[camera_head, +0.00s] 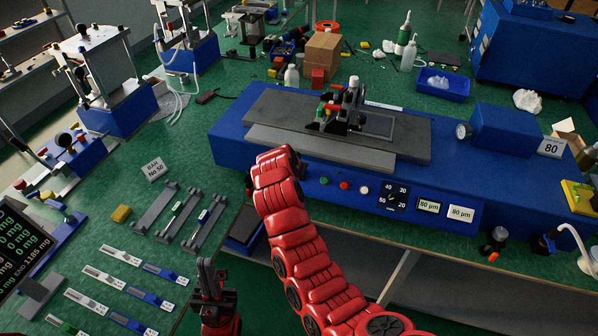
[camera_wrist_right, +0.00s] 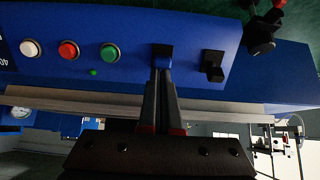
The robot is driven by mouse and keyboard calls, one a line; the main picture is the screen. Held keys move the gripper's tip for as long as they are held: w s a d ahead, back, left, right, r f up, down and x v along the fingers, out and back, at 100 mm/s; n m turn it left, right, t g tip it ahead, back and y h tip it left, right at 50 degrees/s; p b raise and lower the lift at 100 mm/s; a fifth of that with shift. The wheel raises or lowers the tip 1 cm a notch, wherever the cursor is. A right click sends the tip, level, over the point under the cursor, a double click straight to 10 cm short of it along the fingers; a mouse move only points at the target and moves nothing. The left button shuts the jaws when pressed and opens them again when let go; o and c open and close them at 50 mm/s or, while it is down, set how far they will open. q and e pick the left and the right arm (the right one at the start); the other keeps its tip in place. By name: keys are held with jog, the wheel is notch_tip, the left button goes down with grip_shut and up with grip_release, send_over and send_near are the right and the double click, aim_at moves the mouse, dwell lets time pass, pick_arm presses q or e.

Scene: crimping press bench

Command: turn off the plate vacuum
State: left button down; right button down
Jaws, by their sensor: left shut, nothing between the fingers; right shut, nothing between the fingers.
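The blue machine (camera_head: 228,140) carries a grey plate (camera_head: 275,107). Its front panel has green (camera_head: 323,181), red (camera_head: 344,185) and white (camera_head: 364,190) buttons. In the right wrist view the panel is upside down; a small green light (camera_wrist_right: 93,72) glows near the green button (camera_wrist_right: 110,53). I cannot read which is the vacuum's. My right gripper (camera_wrist_right: 164,72) is shut, its tips at the middle switch; contact is unclear. My right arm hides it in the head view. My left gripper (camera_head: 207,268) is shut, empty, low over the bench's front.
A coater tool (camera_head: 340,105) stands on the plate. A dial (camera_head: 391,195) and 80 µm labels (camera_head: 429,206) are right of the buttons. Grey holders (camera_head: 152,212) and several strips (camera_head: 105,278) lie on the green bench at left. Open space lies below the bench edge.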

jog(key=shift+t, duration=0.3)
jog(key=shift+s, duration=0.15)
jog(key=shift+s+a, duration=0.25)
jog(key=shift+s, duration=0.45)
